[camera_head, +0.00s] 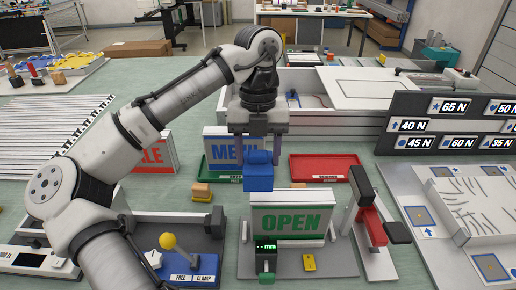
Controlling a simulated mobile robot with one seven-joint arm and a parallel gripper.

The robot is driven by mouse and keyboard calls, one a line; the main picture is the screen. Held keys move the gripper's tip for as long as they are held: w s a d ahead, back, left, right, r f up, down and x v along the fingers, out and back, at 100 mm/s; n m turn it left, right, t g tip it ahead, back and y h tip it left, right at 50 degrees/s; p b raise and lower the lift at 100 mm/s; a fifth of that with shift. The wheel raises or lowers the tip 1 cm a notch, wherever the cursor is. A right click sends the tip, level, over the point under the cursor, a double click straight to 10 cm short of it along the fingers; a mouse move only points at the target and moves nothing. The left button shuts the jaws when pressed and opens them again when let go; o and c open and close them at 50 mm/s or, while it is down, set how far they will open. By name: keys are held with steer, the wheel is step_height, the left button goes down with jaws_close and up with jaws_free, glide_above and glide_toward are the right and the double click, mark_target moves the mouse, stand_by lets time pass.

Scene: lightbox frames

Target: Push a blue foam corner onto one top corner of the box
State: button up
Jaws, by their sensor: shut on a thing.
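A blue foam corner (259,179) is held between the fingers of my gripper (258,152), which points straight down and is shut on it. The lit box reading OPEN in green (290,222) stands upright on a grey base plate at the front middle. In the picture the foam corner is just above the box's top left corner; whether the two touch cannot be told. The foam and gripper cover part of the box reading MENU in blue (221,139), farther back. A box reading SALE in red (158,153) stands at left, partly behind my arm.
A green tray (218,180) and a red tray (326,168) lie behind the OPEN box. A red and black clamp-like fixture (372,226) stands at its right. A dark board of force labels (448,125) stands at right.

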mark_target(258, 197)
steer(key=shift+f+b, duration=1.45)
steer(key=shift+f, duration=3.35)
steer(key=shift+f, duration=0.2)
steer(key=o, duration=1)
steer(key=shift+o, duration=0.2)
